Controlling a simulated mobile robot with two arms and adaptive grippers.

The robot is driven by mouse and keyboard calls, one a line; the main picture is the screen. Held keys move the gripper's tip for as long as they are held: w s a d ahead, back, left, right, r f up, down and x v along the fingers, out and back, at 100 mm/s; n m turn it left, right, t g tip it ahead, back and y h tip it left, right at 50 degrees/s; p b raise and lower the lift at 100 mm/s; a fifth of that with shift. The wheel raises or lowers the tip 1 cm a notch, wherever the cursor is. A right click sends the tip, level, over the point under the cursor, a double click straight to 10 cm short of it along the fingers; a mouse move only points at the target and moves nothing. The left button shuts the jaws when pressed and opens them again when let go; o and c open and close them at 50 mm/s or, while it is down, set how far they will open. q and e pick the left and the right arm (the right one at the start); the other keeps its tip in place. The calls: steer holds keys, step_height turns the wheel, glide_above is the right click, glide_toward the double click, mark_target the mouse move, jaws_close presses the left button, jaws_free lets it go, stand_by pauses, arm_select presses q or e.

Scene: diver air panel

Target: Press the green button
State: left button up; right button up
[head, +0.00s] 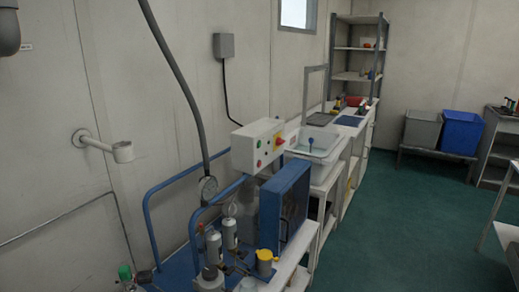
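A pale control box (250,148) stands above a blue-framed panel cart in the middle of the head view. Its right-hand face carries several small buttons and a red knob on a yellow plate (278,140). A small green button (258,144) appears to sit on the left part of that face, above a red one (258,163). They are tiny here, so their exact shape is unclear. Neither of my grippers is in view, and nothing touches the box.
The cart has blue rails (165,185), a blue case (284,205), gauges and grey cylinders (229,233) below the box. A white bench with a tub (318,143) runs behind. Grey and blue bins (462,131) stand at the back right. Green floor (400,220) is open on the right.

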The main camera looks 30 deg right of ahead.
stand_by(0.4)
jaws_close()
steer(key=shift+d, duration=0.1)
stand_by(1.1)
